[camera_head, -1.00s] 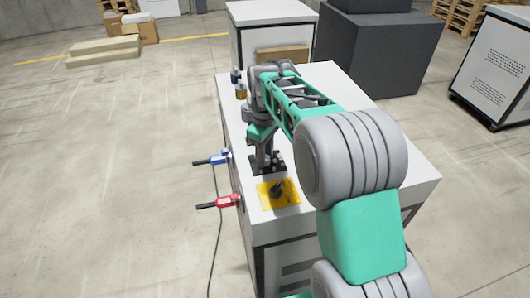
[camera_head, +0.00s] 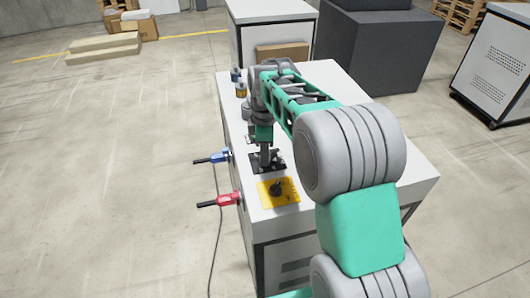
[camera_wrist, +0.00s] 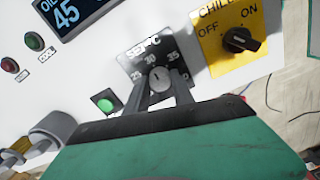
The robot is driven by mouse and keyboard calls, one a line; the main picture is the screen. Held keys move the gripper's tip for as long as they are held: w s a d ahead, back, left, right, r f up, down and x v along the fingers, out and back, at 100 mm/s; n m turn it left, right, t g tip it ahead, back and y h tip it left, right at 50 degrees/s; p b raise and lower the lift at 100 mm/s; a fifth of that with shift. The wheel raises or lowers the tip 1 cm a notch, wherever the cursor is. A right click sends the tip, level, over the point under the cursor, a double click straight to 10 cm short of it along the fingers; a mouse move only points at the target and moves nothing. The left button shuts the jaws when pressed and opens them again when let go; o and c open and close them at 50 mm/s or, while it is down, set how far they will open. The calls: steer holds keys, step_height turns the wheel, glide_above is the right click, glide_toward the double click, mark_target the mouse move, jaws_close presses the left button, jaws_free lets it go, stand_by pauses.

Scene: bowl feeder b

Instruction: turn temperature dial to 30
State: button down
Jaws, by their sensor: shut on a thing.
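The temperature dial is a round grey knob (camera_wrist: 159,78) on a black plate (camera_wrist: 133,62) marked "SET °C", with 25, 30 and 35 around it. A pale mark on the knob's face points up the plate, roughly toward 30; the exact reading is too small to tell. My gripper (camera_wrist: 166,88) is shut on the knob, one finger on each side, and its fingers hide part of the lower scale. In the head view, my gripper (camera_head: 265,161) points down onto the black plate (camera_head: 281,157) on the white cabinet top, and the knob is hidden.
A yellow chiller plate (camera_wrist: 219,57) with a black OFF/ON switch (camera_wrist: 240,41) sits close to the right. A green button (camera_wrist: 105,105) and a display reading 45 (camera_wrist: 67,14) are to the left. Blue (camera_head: 220,156) and red (camera_head: 228,199) handled items stick out from the cabinet's left side.

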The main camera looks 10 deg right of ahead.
steer(key=c, duration=1.1)
jaws_free()
steer(key=shift+r, duration=0.1)
step_height(320, 180, up, 8)
steer(key=shift+f+b, duration=0.15)
steer(key=shift+b, duration=0.15)
